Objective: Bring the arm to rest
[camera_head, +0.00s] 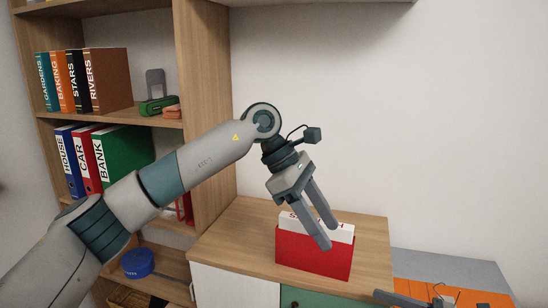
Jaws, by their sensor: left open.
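My left arm (205,158) comes in from the left and reaches across the shelf unit to above a low cabinet. My left gripper (330,236) points down and to the right. Its two fingers are apart with nothing held between them. The fingers overlap a red box (305,258) with white sheets or folders (343,233) in it, standing on the wooden cabinet top (240,228). I cannot tell whether the fingers touch the box or its contents.
A wooden shelf unit (205,75) with books, binders (122,152) and a green stapler (158,105) stands at the left. A blue round object (138,263) sits low. An orange surface (470,297) is at lower right. The space before the wall at right is free.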

